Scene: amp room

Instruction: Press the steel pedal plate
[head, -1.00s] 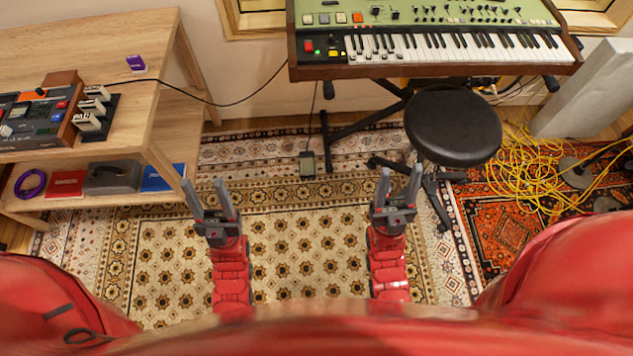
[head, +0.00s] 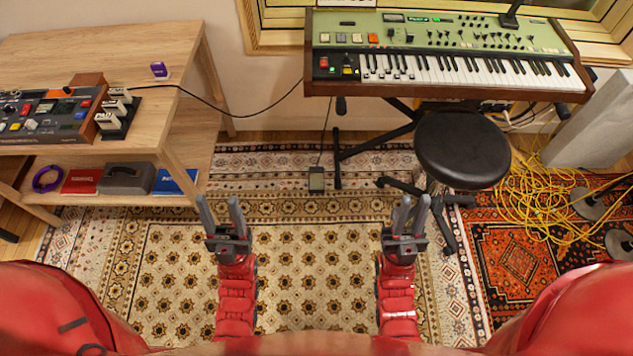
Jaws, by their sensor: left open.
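The pedal plate (head: 316,180) is a small dark unit with a greyish top. It lies on the rug below the keyboard, with a thin cable rising from it. My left gripper (head: 220,204) is open and empty, nearer to me and left of the pedal. My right gripper (head: 413,206) is empty, nearer to me and right of the pedal. Its fingers look close together, with only a narrow gap showing. Neither gripper touches the pedal.
A green keyboard (head: 445,55) stands on a dark stand behind the pedal. A round black stool (head: 462,148) is to the right, beside tangled yellow cable (head: 545,200). A wooden desk (head: 110,50) is at left. The patterned rug (head: 300,260) ahead is clear.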

